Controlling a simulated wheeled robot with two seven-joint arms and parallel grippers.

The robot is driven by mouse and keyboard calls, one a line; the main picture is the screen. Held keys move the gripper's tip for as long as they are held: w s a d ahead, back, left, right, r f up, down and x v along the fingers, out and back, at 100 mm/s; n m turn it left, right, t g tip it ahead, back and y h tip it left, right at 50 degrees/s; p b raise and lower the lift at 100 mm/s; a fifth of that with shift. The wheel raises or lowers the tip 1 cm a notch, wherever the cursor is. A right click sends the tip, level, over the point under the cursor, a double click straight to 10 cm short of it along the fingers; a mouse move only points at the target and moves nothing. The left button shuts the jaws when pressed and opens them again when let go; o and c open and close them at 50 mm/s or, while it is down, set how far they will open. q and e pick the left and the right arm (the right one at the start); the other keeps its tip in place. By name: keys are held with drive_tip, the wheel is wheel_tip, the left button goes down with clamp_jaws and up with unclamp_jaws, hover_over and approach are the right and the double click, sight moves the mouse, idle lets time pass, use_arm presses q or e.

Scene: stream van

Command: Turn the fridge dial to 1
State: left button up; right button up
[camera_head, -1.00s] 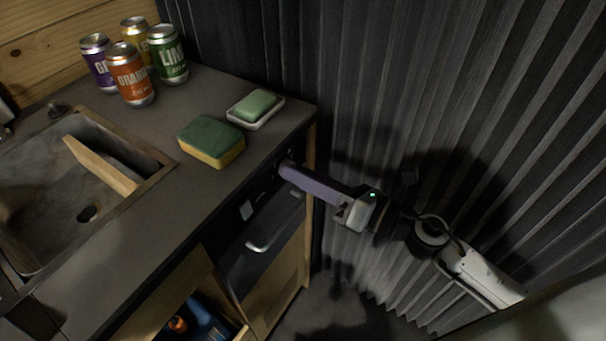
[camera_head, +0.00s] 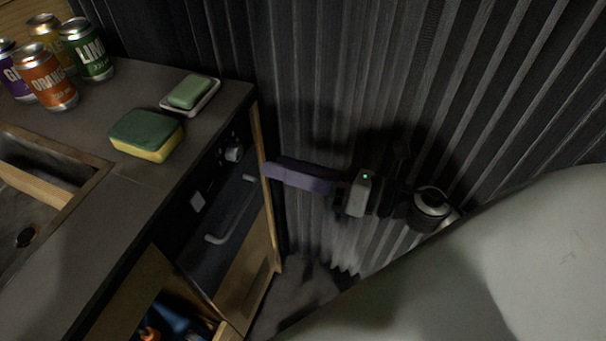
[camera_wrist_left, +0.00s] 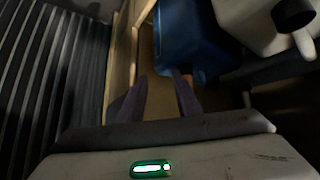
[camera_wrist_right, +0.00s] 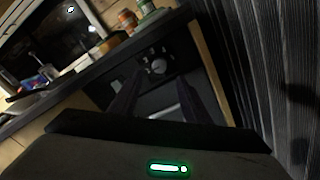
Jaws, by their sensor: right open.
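The fridge dial (camera_head: 234,153) is a small round grey knob on the dark front panel under the counter's right end. It also shows in the right wrist view (camera_wrist_right: 158,66), ahead of and between the fingers. Its setting is too small to read. My right gripper (camera_head: 268,170), with purple fingers, is apart from the dial, to its right. It is open and empty, as the right wrist view shows (camera_wrist_right: 160,80). My left gripper is outside the head view. In its wrist view its fingers (camera_wrist_left: 160,80) stand apart with nothing between them, near a blue container (camera_wrist_left: 185,40).
The fridge door has a grey handle (camera_head: 232,225) below the dial. On the counter (camera_head: 120,205) are a sponge (camera_head: 146,135), green soap in a dish (camera_head: 190,95) and several cans (camera_head: 88,50). A corrugated dark wall (camera_head: 330,90) stands right.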

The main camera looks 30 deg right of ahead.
use_arm(q)
drive_tip(key=shift+s+f, duration=0.15)
drive_tip(key=shift+f, duration=0.2)
use_arm(e)
drive_tip(key=shift+v, duration=1.7)
drive_tip(key=d+f+m+h+p, duration=0.25)
drive_tip(key=f+m+h, duration=0.8)
drive_tip(key=m, duration=1.25)
use_arm(q)
drive_tip(key=shift+a+r+p, duration=0.15)
drive_tip(key=shift+r+p, duration=0.05)
drive_tip(key=shift+r, duration=0.4)
drive_tip(key=shift+a+r+p, duration=0.15)
drive_tip(key=shift+r, duration=0.4)
use_arm(e)
drive_tip(key=s+a+f+m+g+y, duration=0.2)
drive_tip(key=s+a+f+m+g, duration=0.3)
drive_tip(key=s+f+m, duration=0.5)
wheel_tip(320, 180, down, 3)
drive_tip(key=a, duration=0.2)
drive_tip(key=shift+a+m+g, duration=0.3)
drive_tip(key=shift+a+m, duration=0.1)
use_arm(q)
drive_tip(key=shift+s, duration=0.15)
